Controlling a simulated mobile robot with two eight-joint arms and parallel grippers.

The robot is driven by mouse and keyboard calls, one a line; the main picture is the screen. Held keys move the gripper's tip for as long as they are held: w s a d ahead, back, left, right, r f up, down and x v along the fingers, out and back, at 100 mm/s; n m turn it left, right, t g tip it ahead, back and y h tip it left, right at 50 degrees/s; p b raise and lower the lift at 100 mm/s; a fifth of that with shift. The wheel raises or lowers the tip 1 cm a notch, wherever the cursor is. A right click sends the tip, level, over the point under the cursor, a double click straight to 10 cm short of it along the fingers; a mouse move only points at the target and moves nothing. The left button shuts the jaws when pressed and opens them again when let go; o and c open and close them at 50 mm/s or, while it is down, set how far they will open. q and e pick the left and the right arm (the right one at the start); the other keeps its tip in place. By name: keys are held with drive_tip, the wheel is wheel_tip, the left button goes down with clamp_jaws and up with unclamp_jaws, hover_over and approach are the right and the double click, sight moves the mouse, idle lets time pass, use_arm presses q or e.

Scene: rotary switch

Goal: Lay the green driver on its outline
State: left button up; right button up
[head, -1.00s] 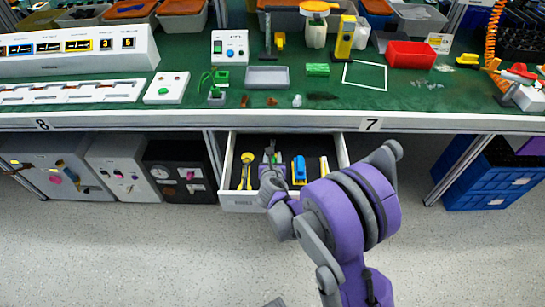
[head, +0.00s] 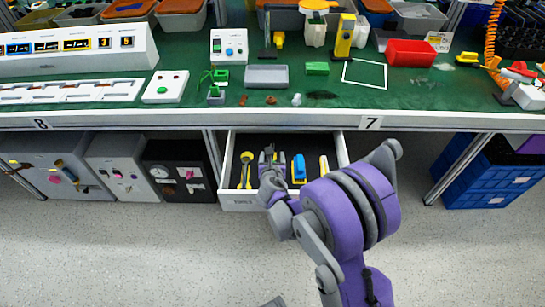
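My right gripper (head: 268,156) reaches over the open drawer (head: 242,200) under the bench, pointing away from me. Its fingers are small and partly hidden by my wrist, so I cannot tell whether they are open or hold anything. I cannot make out a green driver for sure. In the drawer, a yellow tool (head: 245,170) lies left of the gripper. A blue and yellow tool (head: 299,169) and a pale yellow tool (head: 323,167) lie to its right. I cannot make out a driver-shaped outline on the dark drawer floor. My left gripper is out of view.
The bench edge (head: 300,123) runs just above the drawer. On the green bench top are a white square outline (head: 345,74), a green block (head: 317,68), a grey tray (head: 267,84) and a red bin (head: 410,60). Blue crates (head: 480,185) stand at lower right.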

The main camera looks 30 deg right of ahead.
use_arm(q)
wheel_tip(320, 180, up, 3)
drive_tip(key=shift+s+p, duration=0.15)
drive_tip(key=shift+p, duration=0.8)
use_arm(e)
drive_tip(key=v, duration=1.2)
drive_tip(key=shift+r, duration=0.3)
drive_tip(key=shift+s, duration=0.1)
